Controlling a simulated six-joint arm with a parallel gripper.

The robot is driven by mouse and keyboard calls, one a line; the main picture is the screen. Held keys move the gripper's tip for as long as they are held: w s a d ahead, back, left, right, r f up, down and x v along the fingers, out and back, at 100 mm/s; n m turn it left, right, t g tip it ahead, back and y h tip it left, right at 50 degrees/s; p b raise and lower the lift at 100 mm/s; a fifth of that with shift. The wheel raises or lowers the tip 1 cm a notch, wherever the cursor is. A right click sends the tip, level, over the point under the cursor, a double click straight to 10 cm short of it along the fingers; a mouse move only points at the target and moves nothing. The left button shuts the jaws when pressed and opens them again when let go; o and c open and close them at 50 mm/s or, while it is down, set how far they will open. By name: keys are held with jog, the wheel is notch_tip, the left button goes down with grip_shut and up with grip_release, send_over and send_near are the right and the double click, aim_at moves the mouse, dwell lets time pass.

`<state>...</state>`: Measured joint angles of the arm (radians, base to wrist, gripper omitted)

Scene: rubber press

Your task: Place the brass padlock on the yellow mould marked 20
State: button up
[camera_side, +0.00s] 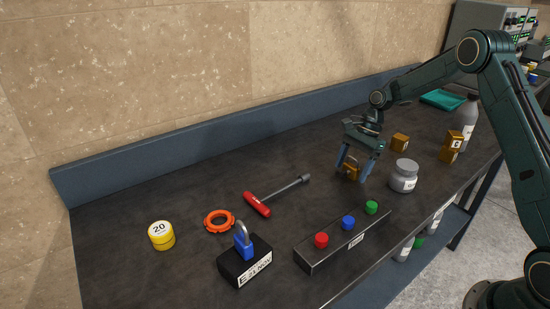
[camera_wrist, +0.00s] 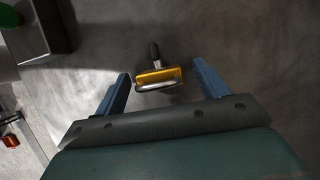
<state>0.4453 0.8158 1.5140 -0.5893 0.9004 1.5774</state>
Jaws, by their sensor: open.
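The yellow mould marked 20 (camera_side: 161,236) stands at the left of the dark bench, with its white numbered top facing up. The brass padlock (camera_side: 351,173) is at the right-middle of the bench, partly hidden by my gripper (camera_side: 354,169). My gripper is open above it, with its blue fingers pointing down. The mould is not in the wrist view.
A button box (camera_side: 325,257), grey jar (camera_side: 404,176) and wooden block (camera_side: 399,142) are near my gripper.

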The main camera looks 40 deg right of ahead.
aim_at(353, 165)
jog(key=c, duration=1.3)
jog(key=shift+r, duration=0.1)
jog(key=shift+r, duration=4.95)
